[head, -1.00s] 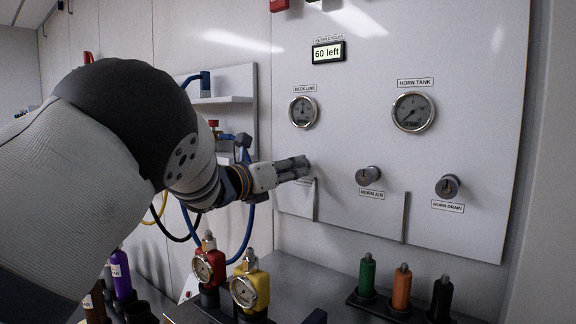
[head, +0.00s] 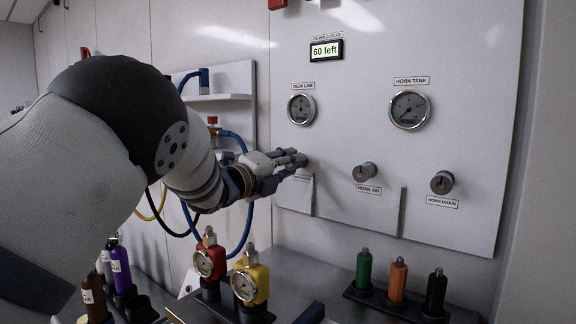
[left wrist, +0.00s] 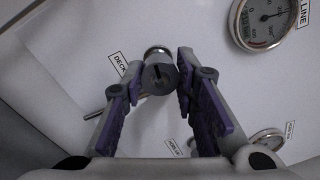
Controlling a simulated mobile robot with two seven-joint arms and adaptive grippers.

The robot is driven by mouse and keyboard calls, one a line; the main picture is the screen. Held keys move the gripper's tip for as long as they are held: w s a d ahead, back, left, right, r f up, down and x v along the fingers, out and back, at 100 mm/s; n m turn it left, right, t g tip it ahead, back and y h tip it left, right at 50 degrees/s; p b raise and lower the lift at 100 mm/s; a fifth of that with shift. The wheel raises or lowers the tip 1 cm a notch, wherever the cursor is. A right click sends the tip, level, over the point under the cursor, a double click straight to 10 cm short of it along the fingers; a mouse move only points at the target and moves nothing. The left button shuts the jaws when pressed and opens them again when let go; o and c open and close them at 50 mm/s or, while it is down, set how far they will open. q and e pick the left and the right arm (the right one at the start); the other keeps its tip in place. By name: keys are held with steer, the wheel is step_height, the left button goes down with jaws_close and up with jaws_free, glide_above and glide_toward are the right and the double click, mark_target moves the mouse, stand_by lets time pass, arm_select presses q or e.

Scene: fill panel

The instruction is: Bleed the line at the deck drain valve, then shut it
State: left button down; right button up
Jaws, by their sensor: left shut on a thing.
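The deck drain valve's grey round knob (left wrist: 160,76) sits between my left gripper's purple-padded fingers in the left wrist view. A slot shows on its face, and its label (left wrist: 118,64) reads "DECK", the rest hidden. In the head view my left gripper (head: 301,160) reaches the white panel (head: 345,135) below the DECK LINE gauge and covers the knob there. The gripper is shut on the knob. The DECK LINE gauge (head: 301,109) has its needle pointing roughly up; it also shows in the left wrist view (left wrist: 264,20). My right gripper is out of view.
HORN AIR (head: 364,172) and HORN DRAIN (head: 442,182) knobs are to the right, under the HORN TANK gauge (head: 410,109). Thin dividers (head: 402,212) stick out between knobs. Red (head: 209,262) and yellow (head: 250,284) gauge units and several bottles stand on the counter below.

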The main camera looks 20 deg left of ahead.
arm_select(q)
steer(key=shift+r+n+g+y, duration=0.15)
steer(key=shift+n+y, duration=0.1)
steer(key=shift+n, duration=7.85)
steer(key=shift+r+n+g+y, duration=0.15)
steer(key=shift+n+y, duration=0.1)
steer(key=shift+n, duration=7.85)
steer(key=c, duration=1.5)
jaws_free()
steer(key=shift+o, duration=1.1)
steer(key=shift+f, duration=0.2)
